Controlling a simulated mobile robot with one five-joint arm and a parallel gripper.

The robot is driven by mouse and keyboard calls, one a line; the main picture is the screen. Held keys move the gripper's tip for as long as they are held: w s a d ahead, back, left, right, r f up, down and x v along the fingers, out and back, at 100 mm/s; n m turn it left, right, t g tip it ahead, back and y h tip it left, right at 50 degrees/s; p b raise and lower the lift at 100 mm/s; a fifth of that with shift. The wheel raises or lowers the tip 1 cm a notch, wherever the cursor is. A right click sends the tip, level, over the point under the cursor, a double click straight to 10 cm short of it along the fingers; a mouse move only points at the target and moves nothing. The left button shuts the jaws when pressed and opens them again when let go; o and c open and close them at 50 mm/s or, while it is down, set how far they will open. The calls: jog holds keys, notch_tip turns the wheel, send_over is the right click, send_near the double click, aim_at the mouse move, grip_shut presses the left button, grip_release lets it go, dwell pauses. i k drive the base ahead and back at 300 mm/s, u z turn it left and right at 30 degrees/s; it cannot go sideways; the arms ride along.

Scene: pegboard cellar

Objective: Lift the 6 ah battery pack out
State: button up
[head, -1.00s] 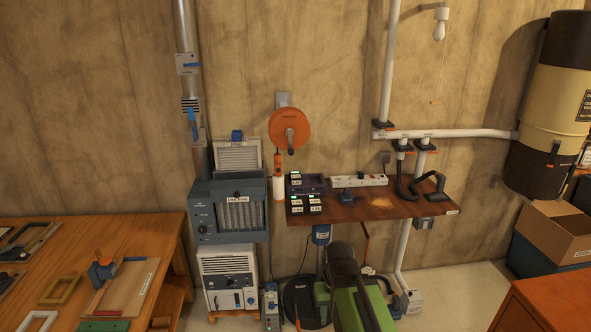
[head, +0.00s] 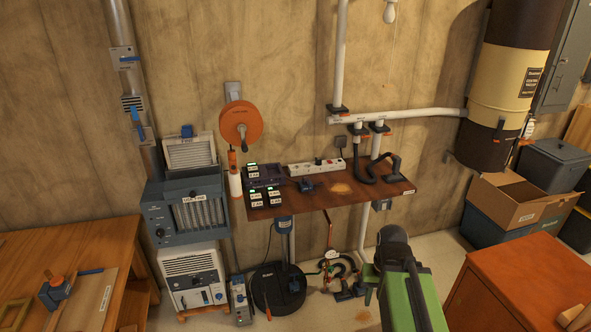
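A dark charging station (head: 265,175) stands at the left end of a brown wall shelf (head: 340,208). Several dark blocks with small white labels, likely battery packs, sit in it and in front of it, some with green lights. The labels are too small to read, so I cannot tell which is the 6 Ah pack. My green and black arm rises from the bottom, right of centre, below and in front of the shelf, apart from the packs. The fingers of my gripper do not show.
A power strip (head: 315,167), a blue item (head: 306,185) and a black hose (head: 362,165) share the shelf. A workbench (head: 75,265) is at left, an orange-brown cabinet (head: 525,285) at lower right. A round black base (head: 278,288) and cables lie on the floor below.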

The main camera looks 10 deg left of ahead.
aim_at(252, 169)
jog(key=z, duration=0.45)
jog(key=i, duration=2.55)
jog(key=u, duration=0.5)
jog(key=k, duration=0.1)
jog(key=u, duration=2.5)
jog(key=i, duration=0.55)
jog(key=u, duration=0.25)
jog(key=k, duration=0.5)
jog(key=z, duration=0.25)
